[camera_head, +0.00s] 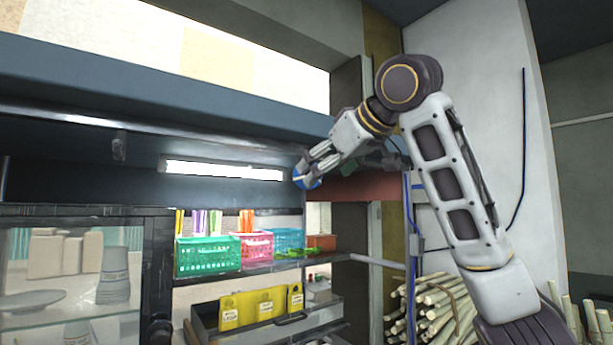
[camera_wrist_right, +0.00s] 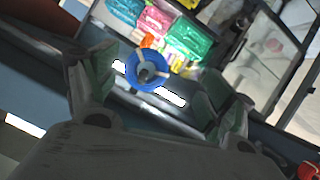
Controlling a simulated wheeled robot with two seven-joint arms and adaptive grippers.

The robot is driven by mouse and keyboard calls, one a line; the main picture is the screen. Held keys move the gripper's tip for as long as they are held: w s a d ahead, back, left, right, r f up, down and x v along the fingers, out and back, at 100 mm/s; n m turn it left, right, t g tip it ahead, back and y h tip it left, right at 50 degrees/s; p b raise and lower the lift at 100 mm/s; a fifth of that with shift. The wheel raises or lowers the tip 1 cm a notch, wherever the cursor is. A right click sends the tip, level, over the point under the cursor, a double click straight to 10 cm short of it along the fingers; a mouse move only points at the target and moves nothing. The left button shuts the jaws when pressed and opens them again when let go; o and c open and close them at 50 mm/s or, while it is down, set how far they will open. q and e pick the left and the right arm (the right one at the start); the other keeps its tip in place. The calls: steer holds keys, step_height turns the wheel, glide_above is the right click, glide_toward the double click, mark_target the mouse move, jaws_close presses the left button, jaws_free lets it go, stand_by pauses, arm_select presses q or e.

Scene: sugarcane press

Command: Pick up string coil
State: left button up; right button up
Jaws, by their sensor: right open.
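The string coil (camera_wrist_right: 149,87) is a blue ring with a dark centre and pale bands. In the right wrist view it appears between the two spread fingers of my right gripper (camera_wrist_right: 158,72). In the head view a blue part of the coil (camera_head: 312,182) shows at the tips of my right gripper (camera_head: 307,168), just right of the lit tube. The fingers are open and partly cover the coil there. I cannot tell whether they touch it. My left gripper is not in view.
A white light tube (camera_head: 225,170) runs under the dark overhead beam (camera_head: 160,97). Below are a green basket (camera_head: 208,256), a pink basket (camera_head: 257,247) and a tray of yellow packets (camera_head: 265,304). A glass cabinet (camera_head: 75,275) stands left; cane stalks (camera_head: 435,307) lie lower right.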

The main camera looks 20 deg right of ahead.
mark_target(313, 166)
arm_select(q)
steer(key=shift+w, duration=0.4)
arm_select(e)
steer(key=s+r, duration=0.4)
steer(key=r, duration=0.1)
steer(key=shift+s+d+t, duration=0.2)
steer(key=shift+d+t, duration=0.1)
steer(key=shift+d, duration=0.05)
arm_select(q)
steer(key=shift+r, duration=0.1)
arm_select(e)
steer(key=shift+w, duration=0.1)
arm_select(q)
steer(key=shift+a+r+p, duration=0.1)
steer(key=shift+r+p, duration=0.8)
steer(key=shift+p, duration=0.1)
arm_select(e)
steer(key=x, duration=0.8)
steer(key=shift+w, duration=0.2)
steer(key=shift+p+x, duration=0.6)
steer(key=shift+x, duration=0.5)
steer(key=shift+p+x, duration=0.45)
steer(key=shift+x, duration=0.7)
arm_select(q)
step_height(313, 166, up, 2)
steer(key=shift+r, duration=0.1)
arm_select(e)
steer(key=shift+w+f, duration=0.1)
steer(key=shift+w, duration=0.35)
